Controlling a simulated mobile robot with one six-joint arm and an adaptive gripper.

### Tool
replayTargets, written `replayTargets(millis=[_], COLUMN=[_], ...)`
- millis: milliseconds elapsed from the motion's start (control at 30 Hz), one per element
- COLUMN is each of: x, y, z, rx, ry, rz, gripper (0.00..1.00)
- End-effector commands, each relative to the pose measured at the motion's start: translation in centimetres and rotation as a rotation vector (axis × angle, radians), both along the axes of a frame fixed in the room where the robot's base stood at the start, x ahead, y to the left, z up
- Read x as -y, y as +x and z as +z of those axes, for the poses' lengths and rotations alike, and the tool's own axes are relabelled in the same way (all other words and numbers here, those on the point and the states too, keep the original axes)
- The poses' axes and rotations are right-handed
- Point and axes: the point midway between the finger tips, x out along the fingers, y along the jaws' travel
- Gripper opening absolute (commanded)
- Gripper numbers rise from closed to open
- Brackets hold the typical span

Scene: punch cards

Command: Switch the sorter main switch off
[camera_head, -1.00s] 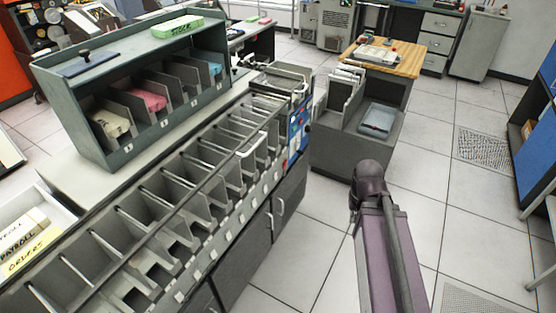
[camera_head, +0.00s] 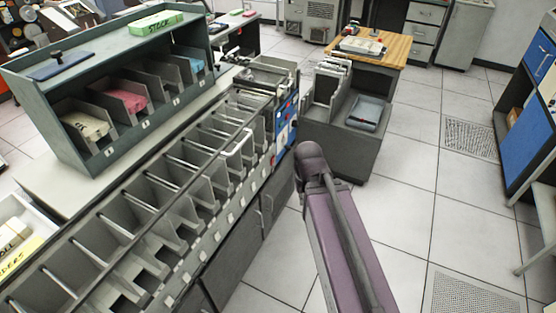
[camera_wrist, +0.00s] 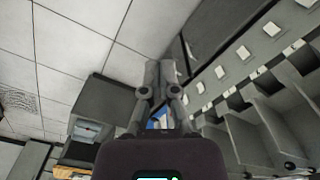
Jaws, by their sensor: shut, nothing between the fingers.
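The sorter (camera_head: 150,205) is a long grey machine with a row of open pockets. It runs from the lower left toward the middle in the head view. A blue control panel (camera_head: 287,122) with small red and light parts is on its far right end. The main switch is too small to tell apart there. My gripper (camera_wrist: 163,68) is shut and empty in the wrist view, beside the sorter's pocket front (camera_wrist: 235,95). A bit of blue (camera_wrist: 158,118) shows behind the finger linkage. In the head view my gripper is hidden behind my purple arm.
A grey card cart (camera_head: 345,140) stands just beyond the sorter's right end, with a wood-topped desk (camera_head: 388,48) behind it. A green-grey card rack (camera_head: 110,95) stands on the left. A blue shelf unit (camera_head: 530,140) is at the right. Tiled floor between is clear.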

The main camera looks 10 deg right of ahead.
Motion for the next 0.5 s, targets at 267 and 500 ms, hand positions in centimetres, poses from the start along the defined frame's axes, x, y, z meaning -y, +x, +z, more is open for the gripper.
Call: replayTargets(millis=[267,500], x=[0.0,-0.2], y=[0.4,3.4], z=[-0.4,-2.8], rx=[0.002,0.018], ry=[0.007,0.068], rz=[-0.017,-0.149], gripper=[0.00,0.00])
